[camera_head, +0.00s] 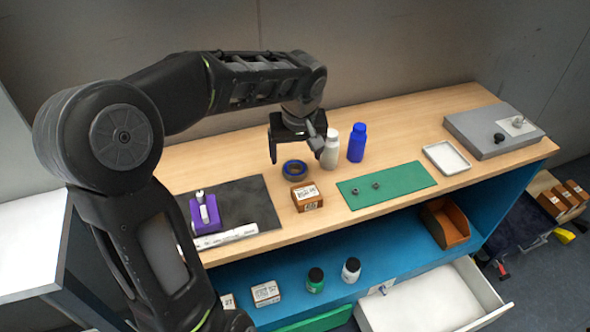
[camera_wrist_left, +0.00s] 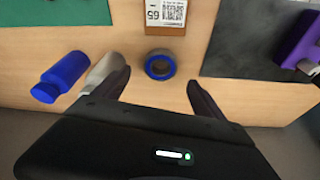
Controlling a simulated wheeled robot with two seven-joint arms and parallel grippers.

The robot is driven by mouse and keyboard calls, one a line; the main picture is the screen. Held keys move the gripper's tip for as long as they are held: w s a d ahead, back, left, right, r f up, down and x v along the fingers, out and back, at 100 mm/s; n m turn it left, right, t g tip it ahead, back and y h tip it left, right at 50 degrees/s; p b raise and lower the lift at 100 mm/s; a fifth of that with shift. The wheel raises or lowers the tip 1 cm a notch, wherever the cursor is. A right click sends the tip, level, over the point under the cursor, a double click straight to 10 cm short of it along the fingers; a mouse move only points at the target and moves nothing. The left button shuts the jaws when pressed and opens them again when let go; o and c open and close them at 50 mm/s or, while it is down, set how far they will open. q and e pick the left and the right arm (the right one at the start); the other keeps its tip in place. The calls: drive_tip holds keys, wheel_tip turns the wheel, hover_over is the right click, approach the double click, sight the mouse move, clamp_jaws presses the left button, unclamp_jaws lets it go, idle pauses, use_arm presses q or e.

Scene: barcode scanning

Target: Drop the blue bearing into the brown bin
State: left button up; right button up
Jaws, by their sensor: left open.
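The blue bearing (camera_head: 294,170) is a ring lying flat on the wooden tabletop, behind a small brown labelled box. It also shows in the left wrist view (camera_wrist_left: 160,65), ahead of and between my fingers. My left gripper (camera_head: 297,150) is open and empty above the bearing, and its fingers (camera_wrist_left: 158,88) are apart from it. The brown bin (camera_head: 446,223) stands on the blue shelf under the right part of the table; it looks open at the top. My right gripper is not in view.
A white bottle (camera_head: 330,150) and a blue bottle (camera_head: 357,143) stand right of the bearing. The brown box (camera_head: 307,196) is in front of it. A green mat (camera_head: 410,178), white tray (camera_head: 446,157) and black mat (camera_head: 255,194) lie on the table. An open white drawer (camera_head: 430,302) sticks out below.

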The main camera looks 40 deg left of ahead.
sight(295, 167)
use_arm(q)
drive_tip(key=shift+f, duration=0.1)
drive_tip(key=p+x, duration=0.1)
drive_tip(key=x, duration=0.4)
drive_tip(key=shift+s, duration=0.1)
drive_tip(key=shift+c, duration=0.4)
clamp_jaws()
idle(0.8)
wheel_tip(295, 167, up, 10)
drive_tip(key=shift+b, duration=0.3)
idle(0.6)
